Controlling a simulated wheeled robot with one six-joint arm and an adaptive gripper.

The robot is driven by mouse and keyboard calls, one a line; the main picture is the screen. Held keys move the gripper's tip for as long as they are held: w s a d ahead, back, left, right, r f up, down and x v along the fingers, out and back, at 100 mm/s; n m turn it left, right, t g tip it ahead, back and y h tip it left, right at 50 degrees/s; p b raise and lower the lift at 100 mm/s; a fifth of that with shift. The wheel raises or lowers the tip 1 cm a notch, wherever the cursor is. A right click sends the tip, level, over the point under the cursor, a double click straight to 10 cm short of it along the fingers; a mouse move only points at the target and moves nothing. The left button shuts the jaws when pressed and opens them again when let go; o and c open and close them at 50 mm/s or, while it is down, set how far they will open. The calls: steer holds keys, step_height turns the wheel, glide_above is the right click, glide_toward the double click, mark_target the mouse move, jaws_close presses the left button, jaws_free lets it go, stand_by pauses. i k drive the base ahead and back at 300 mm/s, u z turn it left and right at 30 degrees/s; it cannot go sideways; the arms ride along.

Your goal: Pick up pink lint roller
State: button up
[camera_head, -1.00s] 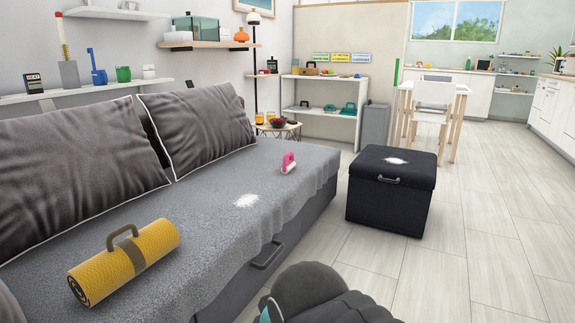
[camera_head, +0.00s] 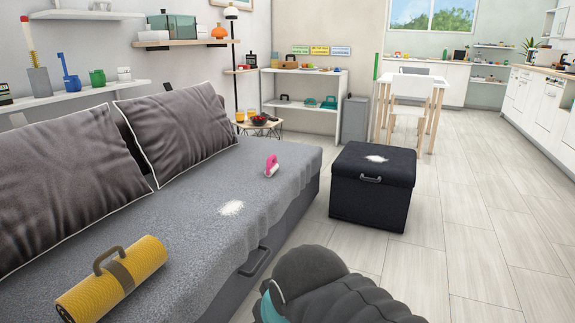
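The pink lint roller (camera_head: 271,166) stands on the grey sofa seat, near its far right end. It has a pink handle on top and a white part at the bottom. A white powdery patch (camera_head: 231,208) lies on the seat nearer to me. My dark arm shows at the bottom centre, over the floor beside the sofa and well apart from the lint roller. My gripper's fingers are not in view.
A yellow rolled mat (camera_head: 140,262) lies on the near part of the sofa (camera_head: 190,222). Two grey cushions (camera_head: 180,130) lean at the back. A black ottoman (camera_head: 372,190) with a white patch on top stands right of the sofa. The floor (camera_head: 450,240) at right is clear.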

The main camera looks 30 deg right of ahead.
mark_target(271, 168)
steer(key=z, duration=0.7)
steer(key=i, duration=0.8)
steer(key=z, duration=0.8)
steer(key=i, duration=1)
steer(key=u, duration=0.7)
steer(key=i, duration=0.75)
steer(key=u, duration=0.6)
